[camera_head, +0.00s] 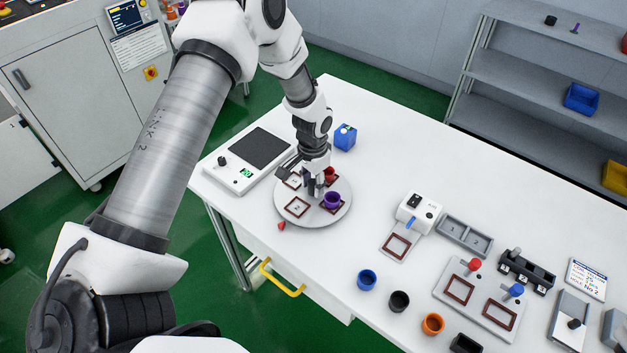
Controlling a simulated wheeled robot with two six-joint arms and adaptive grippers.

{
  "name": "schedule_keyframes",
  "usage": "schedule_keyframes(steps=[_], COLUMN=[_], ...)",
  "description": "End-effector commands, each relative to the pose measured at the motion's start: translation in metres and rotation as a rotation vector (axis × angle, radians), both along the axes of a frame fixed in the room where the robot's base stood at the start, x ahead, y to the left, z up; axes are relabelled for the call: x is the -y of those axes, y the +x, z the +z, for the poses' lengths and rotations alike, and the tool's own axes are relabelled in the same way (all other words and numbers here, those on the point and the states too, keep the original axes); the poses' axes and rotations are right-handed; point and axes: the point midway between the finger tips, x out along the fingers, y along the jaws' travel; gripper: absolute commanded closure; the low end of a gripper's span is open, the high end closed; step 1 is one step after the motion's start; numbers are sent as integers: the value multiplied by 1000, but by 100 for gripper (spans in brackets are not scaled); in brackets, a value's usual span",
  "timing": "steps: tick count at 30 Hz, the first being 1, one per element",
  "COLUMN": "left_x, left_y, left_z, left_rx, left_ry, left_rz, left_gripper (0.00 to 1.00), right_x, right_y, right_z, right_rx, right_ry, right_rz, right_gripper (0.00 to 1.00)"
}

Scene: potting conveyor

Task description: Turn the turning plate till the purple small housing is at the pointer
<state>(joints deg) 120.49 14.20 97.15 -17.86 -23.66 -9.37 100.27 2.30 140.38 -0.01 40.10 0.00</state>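The round grey turning plate (286,215) lies on the white table and has square brown-framed places on it. The purple small housing (332,201) stands on the plate's right part. A red housing (330,174) stands behind it, partly hidden by my gripper. The red pointer (281,226) is at the plate's front left edge, apart from the purple housing. My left gripper (314,188) points down over the middle of the plate, just left of the purple housing. Its fingertips are small and partly hidden, so I cannot tell its opening or any contact. My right gripper is not in view.
A scale (230,174) stands left of the plate and a blue box (345,137) behind it. Blue (367,280), black (399,302) and orange (433,325) cups stand at the front. A fixture plate (483,304) and other devices fill the right side.

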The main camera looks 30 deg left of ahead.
Motion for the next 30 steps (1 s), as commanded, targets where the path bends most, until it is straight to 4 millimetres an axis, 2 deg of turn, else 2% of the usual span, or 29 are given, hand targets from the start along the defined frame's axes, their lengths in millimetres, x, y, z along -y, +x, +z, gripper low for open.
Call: schedule_keyframes(steps=[8, 9, 11, 12, 30], left_x=[0, 0, 0, 0, 0], left_y=[0, 0, 0, 0, 0], left_z=[-5, -5, -5, -5, -6], left_rx=[1, 1, 1, 0, -1], left_ry=[0, 0, 0, 0, -1], left_rz=[0, 1, 1, 1, -67], left_gripper=[63, 77, 98, 100, 100], right_x=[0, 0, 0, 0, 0], right_y=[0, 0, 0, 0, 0], right_z=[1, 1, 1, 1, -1], right_rx=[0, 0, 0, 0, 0], right_ry=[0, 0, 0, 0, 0], right_rz=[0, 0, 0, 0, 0], right_gripper=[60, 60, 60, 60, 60])
